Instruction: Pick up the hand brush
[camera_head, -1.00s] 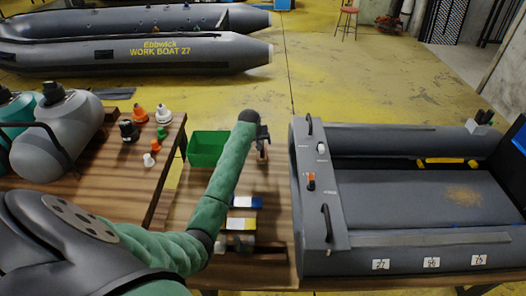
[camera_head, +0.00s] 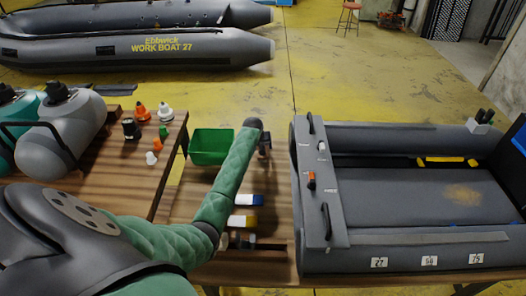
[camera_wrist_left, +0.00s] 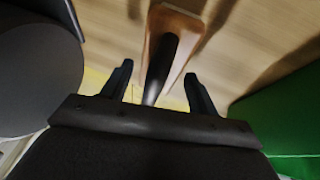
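My left gripper (camera_head: 264,146) is over the far part of the middle wooden bench, right of the green bin. In the left wrist view my left gripper (camera_wrist_left: 157,75) has its two dark fingers apart. A brown wooden-looking piece with a dark, handle-like bar (camera_wrist_left: 161,62) lies between and beyond the fingertips. It may be the hand brush, but I cannot tell for sure. I see no clear grip on it; contact is unclear. In the head view my arm and gripper mostly hide that spot. My right gripper is not in view.
The green bin (camera_head: 209,146) stands close to the left of the gripper. A grey boat section (camera_head: 400,195) lies close on the right. Grey cylinders (camera_head: 60,130) and small fittings (camera_head: 153,158) stand left.

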